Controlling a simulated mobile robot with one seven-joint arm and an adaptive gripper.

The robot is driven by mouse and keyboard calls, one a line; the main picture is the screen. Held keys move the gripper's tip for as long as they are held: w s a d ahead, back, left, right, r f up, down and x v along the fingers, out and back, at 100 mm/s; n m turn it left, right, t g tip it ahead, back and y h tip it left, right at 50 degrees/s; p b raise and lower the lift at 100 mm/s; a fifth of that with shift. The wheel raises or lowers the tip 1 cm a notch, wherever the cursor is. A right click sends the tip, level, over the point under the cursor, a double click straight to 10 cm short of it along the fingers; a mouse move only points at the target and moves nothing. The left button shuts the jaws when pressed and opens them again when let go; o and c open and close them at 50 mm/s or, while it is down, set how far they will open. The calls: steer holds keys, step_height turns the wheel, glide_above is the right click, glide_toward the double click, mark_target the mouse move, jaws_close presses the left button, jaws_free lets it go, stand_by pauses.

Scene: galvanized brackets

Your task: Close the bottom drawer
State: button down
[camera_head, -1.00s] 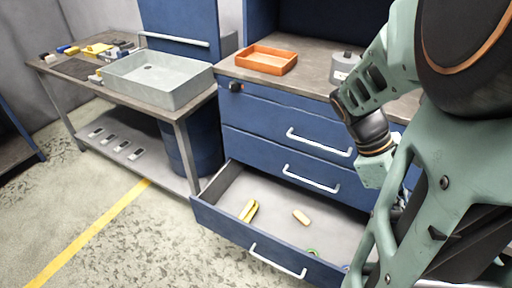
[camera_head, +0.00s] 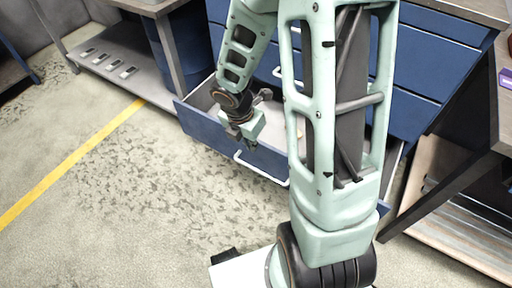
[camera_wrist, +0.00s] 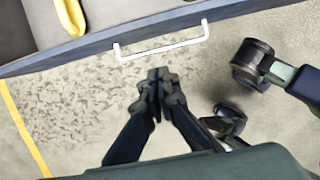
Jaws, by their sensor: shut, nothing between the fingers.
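The bottom drawer (camera_head: 200,126) of the blue cabinet stands pulled out in the head view, partly hidden behind my arm. Its white bar handle (camera_head: 262,170) is on the front panel. In the wrist view the drawer's blue front edge (camera_wrist: 80,49) runs across the top, with the white handle (camera_wrist: 160,49) just beyond my fingertips. My gripper (camera_head: 250,143) is in front of the drawer, near the handle's left end. In the wrist view my gripper (camera_wrist: 160,77) is shut and empty, a little short of the handle. I cannot tell whether it touches the front.
A yellow object (camera_wrist: 70,16) lies inside the drawer. Left of the cabinet is a workbench with a lower shelf (camera_head: 118,72). At the right stands a dark table leg (camera_head: 440,190). The floor in front and left is clear, with a yellow line (camera_head: 75,160).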

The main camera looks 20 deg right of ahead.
mark_target(262, 146)
steer(key=w+d+f+b, duration=0.1)
steer(key=f, duration=0.2)
steer(key=w+d+f+b, duration=0.1)
steer(key=d+f+b, duration=0.1)
steer(key=f, duration=0.1)
steer(key=w+d+f+b, duration=0.1)
steer(key=f+b, duration=0.1)
steer(key=shift+w+d+f, duration=0.2)
steer(key=shift+f, duration=0.2)
steer(key=shift+w+d, duration=0.25)
steer(key=shift+d, duration=0.05)
